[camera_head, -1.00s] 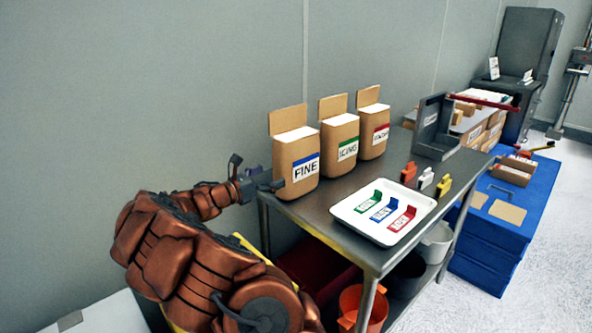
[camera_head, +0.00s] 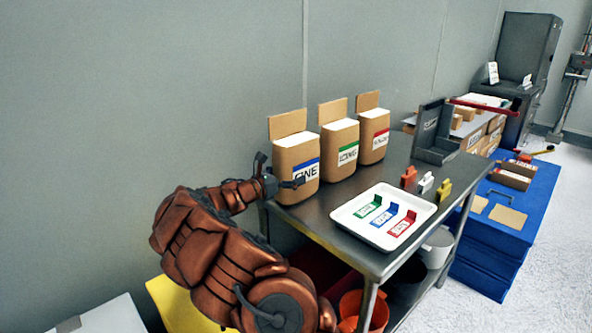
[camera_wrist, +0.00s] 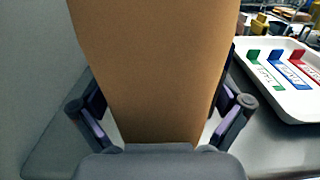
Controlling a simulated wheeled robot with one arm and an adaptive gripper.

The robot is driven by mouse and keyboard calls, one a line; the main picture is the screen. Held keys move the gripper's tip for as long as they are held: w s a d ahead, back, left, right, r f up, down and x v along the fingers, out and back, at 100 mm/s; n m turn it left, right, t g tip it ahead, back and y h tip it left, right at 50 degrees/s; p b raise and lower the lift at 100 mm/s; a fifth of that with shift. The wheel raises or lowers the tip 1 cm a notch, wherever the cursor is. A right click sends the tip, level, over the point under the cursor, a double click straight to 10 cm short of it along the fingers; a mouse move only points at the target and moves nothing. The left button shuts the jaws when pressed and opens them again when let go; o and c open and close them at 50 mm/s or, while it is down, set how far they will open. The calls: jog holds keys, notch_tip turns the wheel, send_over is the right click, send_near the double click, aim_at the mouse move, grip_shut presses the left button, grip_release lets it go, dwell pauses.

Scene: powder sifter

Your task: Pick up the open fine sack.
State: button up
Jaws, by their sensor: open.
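The open fine sack (camera_head: 296,170) is a brown sack with a raised back flap, a white top and a blue-banded FINE label. It stands upright at the near left end of the metal table. My gripper (camera_head: 280,184) is open at the sack's left side, and one finger covers part of the label. In the wrist view the brown sack (camera_wrist: 152,70) fills the middle, between the two spread fingers of my gripper (camera_wrist: 160,120). I cannot tell whether the fingers touch it.
The ICING sack (camera_head: 340,148) and a red-labelled sack (camera_head: 373,138) stand close behind to the right. A white tray (camera_head: 346,216) with coloured tags lies in front on the metal table (camera_head: 318,222). Small orange, white and yellow pieces stand beyond it. The wall is close on the left.

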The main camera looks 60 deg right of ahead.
aim_at(290, 162)
jog(key=c, duration=1.4)
jog(key=shift+w, duration=0.1)
jog(key=shift+c, duration=0.8)
jog(key=shift+r, duration=0.1)
jog(key=s+d+r, duration=0.1)
jog(key=s+r, duration=0.1)
jog(key=s, duration=0.6)
jog(key=s+r, duration=0.3)
jog(key=s, duration=0.5)
jog(key=shift+d+b, duration=0.35)
jog(key=shift+r, duration=0.1)
